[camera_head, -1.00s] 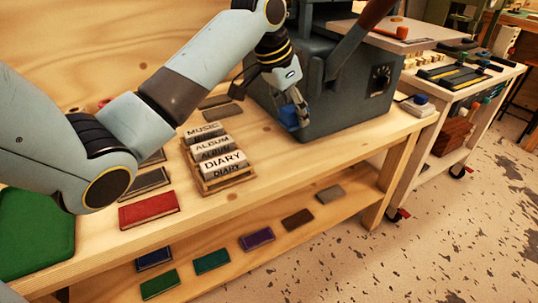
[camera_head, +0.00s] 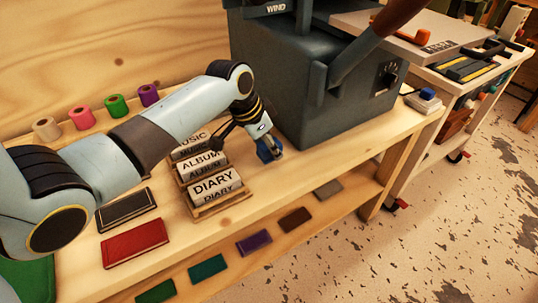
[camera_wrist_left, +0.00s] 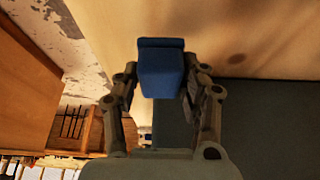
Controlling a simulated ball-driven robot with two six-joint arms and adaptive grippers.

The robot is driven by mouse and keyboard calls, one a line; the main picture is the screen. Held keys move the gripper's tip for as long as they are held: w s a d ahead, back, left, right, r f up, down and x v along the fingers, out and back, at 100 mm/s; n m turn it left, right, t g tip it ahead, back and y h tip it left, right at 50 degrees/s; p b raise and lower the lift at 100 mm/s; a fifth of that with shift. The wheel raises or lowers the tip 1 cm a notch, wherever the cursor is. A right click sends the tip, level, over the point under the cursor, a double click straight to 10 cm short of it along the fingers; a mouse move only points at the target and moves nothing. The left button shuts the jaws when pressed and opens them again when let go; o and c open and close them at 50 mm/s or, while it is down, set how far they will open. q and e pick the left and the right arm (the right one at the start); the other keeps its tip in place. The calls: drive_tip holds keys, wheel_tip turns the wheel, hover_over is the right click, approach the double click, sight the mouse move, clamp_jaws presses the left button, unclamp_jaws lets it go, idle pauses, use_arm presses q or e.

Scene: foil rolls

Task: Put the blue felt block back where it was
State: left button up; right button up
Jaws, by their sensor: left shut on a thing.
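The blue felt block (camera_head: 265,154) is between the fingers of my left gripper (camera_head: 271,149), just right of the rack of labelled rolls and low over the wooden bench. I cannot tell if it touches the bench. In the left wrist view the blue block (camera_wrist_left: 161,70) sits at the fingertips of my left gripper (camera_wrist_left: 161,88), which is shut on it. My right gripper is not in view.
The rack (camera_head: 222,203) with MUSIC, ALBUM and DIARY rolls stands left of the gripper. A large grey machine (camera_head: 310,90) stands behind and right. Coloured rolls (camera_head: 115,106) line the back left. A red book (camera_head: 135,242) lies at front left. Bench (camera_head: 330,150) is clear ahead of the machine.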

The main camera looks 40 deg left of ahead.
sight(270, 155)
use_arm(q)
wheel_tip(270, 155, down, 3)
drive_tip(key=shift+r, duration=0.1)
drive_tip(key=shift+f, duration=0.3)
drive_tip(key=shift+f+b, duration=0.1)
drive_tip(key=shift+b, duration=0.2)
drive_tip(key=o, duration=1.1)
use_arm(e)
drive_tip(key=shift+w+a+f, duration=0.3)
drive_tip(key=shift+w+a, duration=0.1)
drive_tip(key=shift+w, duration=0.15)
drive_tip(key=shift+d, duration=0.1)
